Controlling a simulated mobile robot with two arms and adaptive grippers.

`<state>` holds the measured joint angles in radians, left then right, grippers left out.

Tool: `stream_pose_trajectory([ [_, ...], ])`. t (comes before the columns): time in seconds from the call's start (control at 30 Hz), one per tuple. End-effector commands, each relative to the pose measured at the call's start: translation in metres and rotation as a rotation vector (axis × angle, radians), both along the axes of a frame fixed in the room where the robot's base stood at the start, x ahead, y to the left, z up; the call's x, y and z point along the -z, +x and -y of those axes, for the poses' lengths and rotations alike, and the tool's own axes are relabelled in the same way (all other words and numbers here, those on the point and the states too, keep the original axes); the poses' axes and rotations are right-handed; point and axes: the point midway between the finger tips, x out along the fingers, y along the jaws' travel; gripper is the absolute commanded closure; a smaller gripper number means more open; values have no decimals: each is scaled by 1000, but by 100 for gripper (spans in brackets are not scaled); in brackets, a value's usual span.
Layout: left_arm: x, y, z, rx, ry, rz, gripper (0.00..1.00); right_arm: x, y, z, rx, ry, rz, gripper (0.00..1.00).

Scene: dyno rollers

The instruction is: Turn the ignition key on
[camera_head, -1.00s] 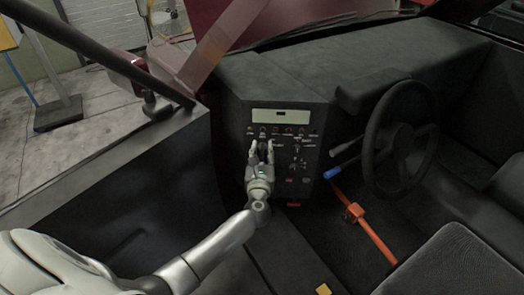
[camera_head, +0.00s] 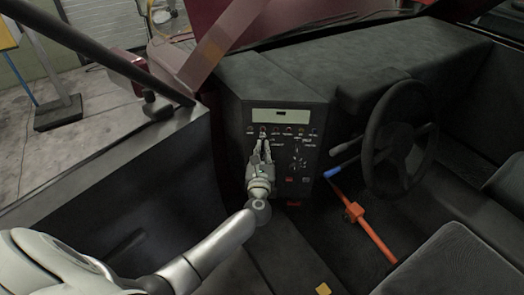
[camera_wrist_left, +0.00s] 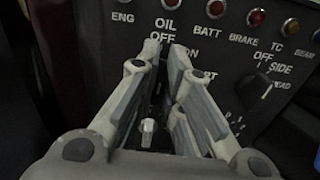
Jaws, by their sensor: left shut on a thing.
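My left gripper (camera_head: 263,147) reaches the dash panel (camera_head: 272,190) from below in the head view. In the left wrist view the gripper (camera_wrist_left: 166,52) has its fingers drawn in over the ignition switch, where OFF, ON and part of another label show. It is shut on what seems to be the ignition key. A small pale piece (camera_wrist_left: 148,130) shows low between the fingers; I cannot tell whether it is part of the key. The key's body and angle are mostly hidden by the fingers. My right gripper is not in view.
A row of warning lights (camera_wrist_left: 256,18) runs above the switch. A black rotary knob (camera_wrist_left: 262,90) marked OFF, SIDE and HEAD is to its right. The steering wheel (camera_head: 398,138), a blue-tipped lever (camera_head: 334,172) and an orange bar (camera_head: 370,235) stand right of the panel.

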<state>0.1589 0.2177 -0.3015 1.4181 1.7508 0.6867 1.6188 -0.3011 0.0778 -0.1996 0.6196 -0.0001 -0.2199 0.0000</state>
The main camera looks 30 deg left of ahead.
Motion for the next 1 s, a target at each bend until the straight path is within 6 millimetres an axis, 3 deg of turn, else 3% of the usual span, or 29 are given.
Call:
stream_pose_trajectory([
  [1.0,5,3,9,1,626,-288,100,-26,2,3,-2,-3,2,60],
])
